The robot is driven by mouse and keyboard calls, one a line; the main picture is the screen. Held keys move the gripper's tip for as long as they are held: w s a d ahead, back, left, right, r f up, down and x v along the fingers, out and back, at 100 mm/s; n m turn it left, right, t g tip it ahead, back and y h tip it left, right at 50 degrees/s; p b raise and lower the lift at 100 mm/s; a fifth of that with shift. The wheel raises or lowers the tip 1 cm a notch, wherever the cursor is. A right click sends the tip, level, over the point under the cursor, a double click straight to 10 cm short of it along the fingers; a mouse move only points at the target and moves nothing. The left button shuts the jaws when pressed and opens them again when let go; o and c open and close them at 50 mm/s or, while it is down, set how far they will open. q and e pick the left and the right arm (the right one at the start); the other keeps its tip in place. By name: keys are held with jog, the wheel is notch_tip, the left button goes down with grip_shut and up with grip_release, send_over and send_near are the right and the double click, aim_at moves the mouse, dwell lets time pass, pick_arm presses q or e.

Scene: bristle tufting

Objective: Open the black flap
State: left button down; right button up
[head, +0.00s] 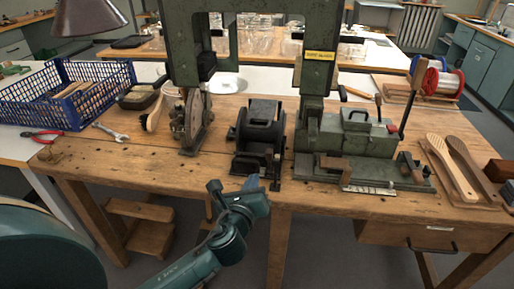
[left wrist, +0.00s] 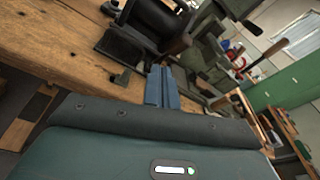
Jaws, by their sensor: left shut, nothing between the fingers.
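The black device with the flap (head: 260,122) stands on the wooden bench in the middle of the head view, between the two green uprights. It also shows at the top of the left wrist view (left wrist: 150,28). I cannot tell for sure which of its dark plates is the flap. My left gripper (head: 275,183) is at the bench's front edge, in front of and below the device. Its blue-grey fingers (left wrist: 162,87) are together with nothing between them. They look apart from the device. My right gripper is not in view.
The green machine frame (head: 312,110) rises around the device. A lever (head: 412,95) stands upright on its right. Wooden brush bodies (head: 452,168) lie at right. A blue crate (head: 62,105), red pliers (head: 42,135) and a wrench (head: 111,132) are at left. Bare bench (head: 120,165) lies front left.

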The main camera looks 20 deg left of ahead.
pick_arm(q)
jog(key=w+a+m+b, duration=0.1)
jog(key=w+b, duration=0.1)
jog(key=w, duration=0.2)
jog(key=w+a+m+t+y+b, duration=0.1)
jog(key=w+a+b, duration=0.1)
jog(key=w, duration=0.1)
jog(key=w+a+m+b, duration=0.1)
jog(key=w+b, duration=0.1)
jog(key=w, duration=0.2)
jog(key=shift+w+a+f+m+t+y, duration=0.2)
jog(key=shift+w+f+m+t+y, duration=0.05)
jog(key=shift+w+m+t+y, duration=0.05)
jog(key=r, duration=0.1)
jog(key=r+p, duration=0.1)
jog(key=shift+w+a+r, duration=0.1)
jog(key=shift+w+r, duration=0.25)
jog(key=shift+r, duration=0.55)
jog(key=shift+w, duration=0.1)
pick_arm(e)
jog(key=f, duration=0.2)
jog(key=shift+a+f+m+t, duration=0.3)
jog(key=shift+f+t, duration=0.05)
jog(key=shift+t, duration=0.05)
pick_arm(q)
jog(key=shift+r, duration=0.1)
